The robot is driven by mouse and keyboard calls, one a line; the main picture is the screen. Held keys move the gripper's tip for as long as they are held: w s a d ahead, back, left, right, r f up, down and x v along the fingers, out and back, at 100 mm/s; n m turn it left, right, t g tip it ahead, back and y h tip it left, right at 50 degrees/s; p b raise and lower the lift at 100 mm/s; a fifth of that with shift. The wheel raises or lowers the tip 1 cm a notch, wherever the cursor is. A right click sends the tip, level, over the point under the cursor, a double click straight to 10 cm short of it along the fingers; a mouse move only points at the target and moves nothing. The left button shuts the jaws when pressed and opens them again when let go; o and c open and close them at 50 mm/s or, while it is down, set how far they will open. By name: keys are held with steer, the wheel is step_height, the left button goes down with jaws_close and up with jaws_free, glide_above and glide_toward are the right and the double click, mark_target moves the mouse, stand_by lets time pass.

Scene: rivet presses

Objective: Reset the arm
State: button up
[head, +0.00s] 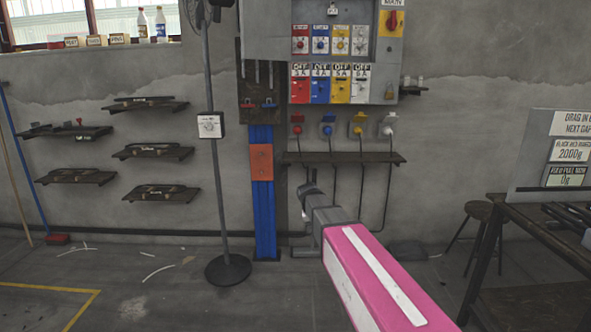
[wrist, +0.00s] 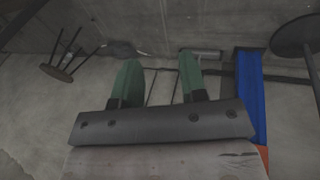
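My arm reaches forward from the lower right of the head view, with a pink and white link and grey joints ahead of it. My gripper (wrist: 160,62) shows in the wrist view as two green fingers standing well apart. It is open, and nothing is between the fingers. In the head view I cannot make out the fingers, which seem hidden behind the arm's far end.
A blue post (head: 263,205) and a fan stand (head: 228,268) are left of my arm. A control panel (head: 330,55) hangs on the wall above a narrow shelf (head: 340,158). A stool (head: 480,212) and a dark table (head: 535,226) are at right. Left floor is mostly clear.

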steer(key=s+d+f+y, duration=0.1)
steer(key=s+d+f, duration=0.2)
steer(key=s, duration=0.4)
steer(key=s+d+f+g+y, duration=0.1)
steer(key=s+d+f, duration=0.2)
steer(key=s+f, duration=0.2)
steer(key=s+d+f+y, duration=0.1)
steer(key=s+d+f, duration=0.2)
steer(key=s, duration=0.6)
steer(key=shift+s+d+f+g, duration=0.15)
steer(key=shift+s+f+g, duration=0.15)
steer(key=shift+f, duration=0.2)
steer(key=shift+w, duration=0.15)
